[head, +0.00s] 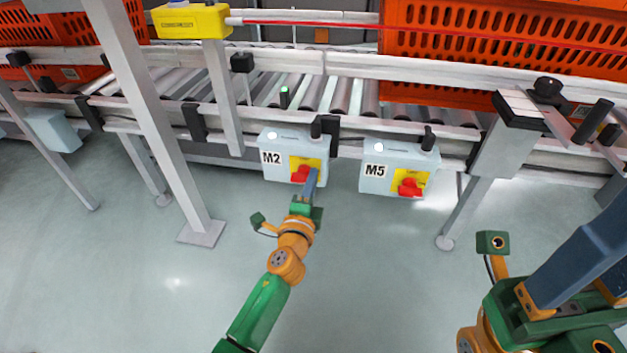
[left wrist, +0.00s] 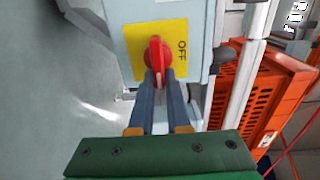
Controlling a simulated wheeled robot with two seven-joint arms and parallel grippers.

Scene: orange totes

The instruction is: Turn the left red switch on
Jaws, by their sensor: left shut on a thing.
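The left red switch (head: 299,174) sits on a yellow plate on the light-blue box marked M2 (head: 286,140). The right red switch (head: 410,188) is on the box marked M5 (head: 398,155). My left gripper (head: 310,178) is at the M2 switch, its fingers shut on the red handle. The left wrist view shows the handle (left wrist: 157,52) between the fingertips (left wrist: 158,76), with OFF printed beside it on the yellow plate (left wrist: 178,38). My right gripper (head: 580,265) is at the lower right, away from both boxes; its fingertips run out of the picture.
A roller conveyor (head: 340,92) runs behind the boxes, with orange totes (head: 480,45) on it. A grey post (head: 150,110) stands left of my left arm. A yellow box (head: 190,21) is at the top left. The floor before the boxes is clear.

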